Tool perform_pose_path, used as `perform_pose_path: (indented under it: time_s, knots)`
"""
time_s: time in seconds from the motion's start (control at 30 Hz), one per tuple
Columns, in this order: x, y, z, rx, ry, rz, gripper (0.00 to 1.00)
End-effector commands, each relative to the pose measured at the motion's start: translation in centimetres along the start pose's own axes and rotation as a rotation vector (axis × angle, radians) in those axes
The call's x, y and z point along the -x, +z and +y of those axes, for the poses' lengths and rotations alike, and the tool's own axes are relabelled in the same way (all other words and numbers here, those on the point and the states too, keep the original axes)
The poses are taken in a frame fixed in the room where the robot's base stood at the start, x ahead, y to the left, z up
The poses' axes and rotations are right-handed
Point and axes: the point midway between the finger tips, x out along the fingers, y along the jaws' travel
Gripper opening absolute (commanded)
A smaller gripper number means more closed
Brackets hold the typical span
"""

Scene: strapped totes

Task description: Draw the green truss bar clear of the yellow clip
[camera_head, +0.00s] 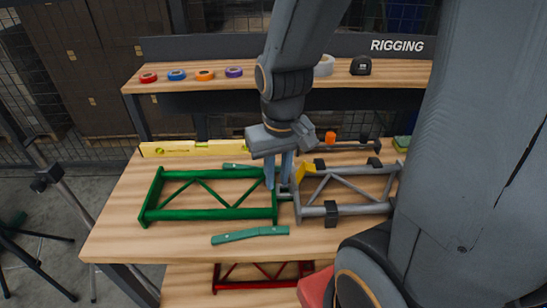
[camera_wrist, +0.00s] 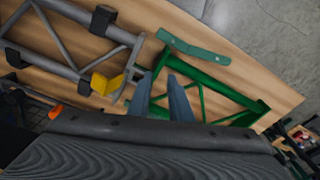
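The green truss bar (camera_head: 205,214) lies flat on the wooden bench, its right end close to the grey truss (camera_head: 345,210). The yellow clip (camera_head: 303,174) sits at the grey truss's left end, beside that joint. My gripper (camera_head: 279,184) points down over the green truss's right end. In the wrist view, the gripper's two fingers (camera_wrist: 160,76) are apart, with the green truss's (camera_wrist: 245,116) end bar near and between their tips. Contact with the bar cannot be made out. The yellow clip (camera_wrist: 106,84) shows just left of the fingers there.
Black clamps (camera_head: 331,213) sit on the grey truss. A teal flat tool (camera_head: 250,235) lies in front of the joint. A yellow level (camera_head: 190,148) lies behind the green truss. A shelf (camera_head: 190,87) with tape rolls stands at the back. The bench's front left is clear.

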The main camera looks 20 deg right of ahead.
Motion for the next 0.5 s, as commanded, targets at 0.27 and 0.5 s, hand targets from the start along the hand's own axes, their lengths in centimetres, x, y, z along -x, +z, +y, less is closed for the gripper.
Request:
perform_pose_path:
  time_s: [0.27,0.5]
  knots:
    - [-2.1,-5.6,1.6,-0.175,0.007,-0.05,0.19]
    - [-4.7,-9.3,2.8,-0.309,0.015,-0.082,0.19]
